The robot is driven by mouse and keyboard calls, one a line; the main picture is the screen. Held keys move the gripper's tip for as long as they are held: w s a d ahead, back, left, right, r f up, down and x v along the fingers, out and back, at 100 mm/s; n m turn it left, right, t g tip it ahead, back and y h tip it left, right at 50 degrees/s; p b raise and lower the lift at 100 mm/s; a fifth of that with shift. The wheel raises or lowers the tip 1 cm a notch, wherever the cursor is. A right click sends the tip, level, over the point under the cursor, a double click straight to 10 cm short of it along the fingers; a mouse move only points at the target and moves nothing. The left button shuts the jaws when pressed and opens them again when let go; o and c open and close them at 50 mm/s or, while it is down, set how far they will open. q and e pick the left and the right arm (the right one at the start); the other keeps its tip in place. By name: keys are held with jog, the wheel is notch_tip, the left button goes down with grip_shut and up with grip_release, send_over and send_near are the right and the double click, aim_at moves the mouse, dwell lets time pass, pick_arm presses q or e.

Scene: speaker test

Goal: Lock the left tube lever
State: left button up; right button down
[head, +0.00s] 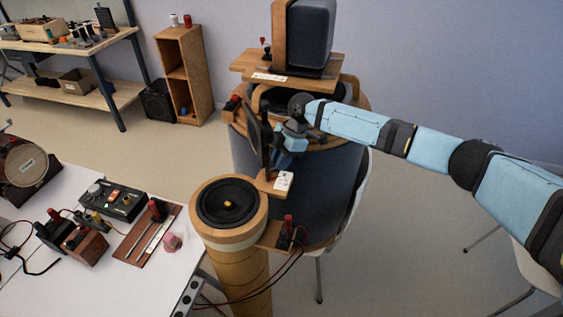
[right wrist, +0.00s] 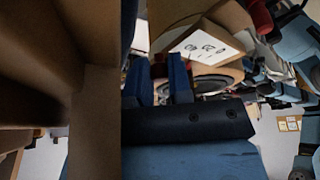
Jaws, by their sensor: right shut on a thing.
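A round wooden tube (head: 252,262) stands at the front with a black speaker cone (head: 215,196) on top. Beside it, a wooden bracket (head: 267,184) carries a white label card (head: 284,180), and a dark upright lever (head: 266,152) rises at it. My right gripper (head: 284,150) is shut at this lever, with the contact partly hidden by the gripper. In the right wrist view, the blue fingers (right wrist: 160,82) stand close together before a label card (right wrist: 205,45); what lies between them is hard to make out. My left gripper is not in view.
A large dark drum (head: 320,195) with a wooden rim stands behind the lever, a box speaker (head: 310,35) above it. A red-handled lever (head: 288,226) sits lower right of the tube. A white table (head: 90,290) with devices is at left. Red cables hang by the tube.

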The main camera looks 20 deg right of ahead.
jog(key=c, duration=1)
grip_release()
jog(key=shift+r, duration=0.1)
jog(key=shift+c, duration=0.2)
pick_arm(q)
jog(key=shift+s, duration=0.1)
pick_arm(e)
jog(key=shift+r, duration=0.1)
